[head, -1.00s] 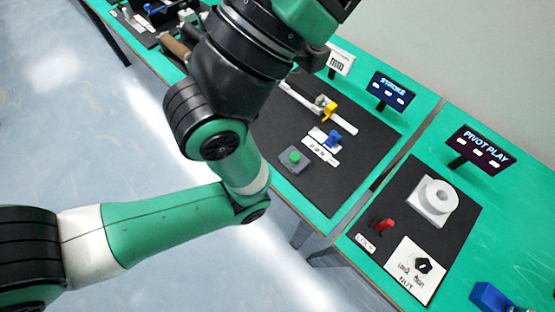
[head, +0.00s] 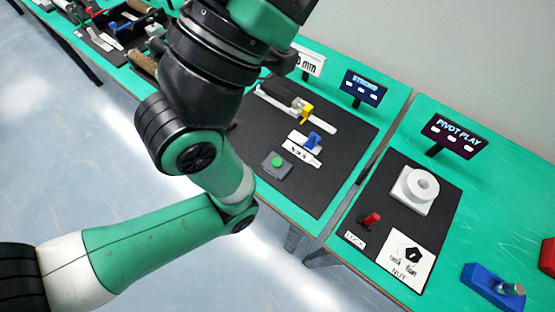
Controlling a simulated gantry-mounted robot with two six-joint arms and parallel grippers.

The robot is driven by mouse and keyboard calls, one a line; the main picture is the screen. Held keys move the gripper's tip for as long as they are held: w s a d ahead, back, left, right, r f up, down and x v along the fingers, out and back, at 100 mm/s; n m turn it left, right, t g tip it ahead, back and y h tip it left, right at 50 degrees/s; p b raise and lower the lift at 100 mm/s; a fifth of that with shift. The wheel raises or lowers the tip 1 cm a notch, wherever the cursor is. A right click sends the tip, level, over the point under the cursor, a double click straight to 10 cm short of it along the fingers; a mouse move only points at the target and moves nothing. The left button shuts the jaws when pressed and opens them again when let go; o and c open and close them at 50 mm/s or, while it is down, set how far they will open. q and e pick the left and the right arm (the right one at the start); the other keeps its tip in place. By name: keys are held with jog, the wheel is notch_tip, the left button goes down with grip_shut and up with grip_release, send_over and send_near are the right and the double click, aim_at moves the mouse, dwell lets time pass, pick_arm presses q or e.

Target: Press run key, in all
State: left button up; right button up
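A small grey box with a round green button (head: 277,162) lies on the near part of a black mat (head: 325,185); it may be the run key, but no label on it is readable. On the same mat are a white rail with a yellow piece (head: 306,112) and a blue piece (head: 314,140) on a white printed plate. A dark display reading "STROKE" (head: 363,87) stands behind. A green and black arm of mine comes in from the left, bends in the middle and leaves at the top. It hides part of the bench; neither gripper is in view.
The "PIVOT PLAY" station to the right has a display (head: 454,135), a white ring block (head: 415,190), a red lever (head: 372,219) and a "NUT" plate (head: 407,259). A blue fixture (head: 492,288) stands further right. More stations lie at upper left.

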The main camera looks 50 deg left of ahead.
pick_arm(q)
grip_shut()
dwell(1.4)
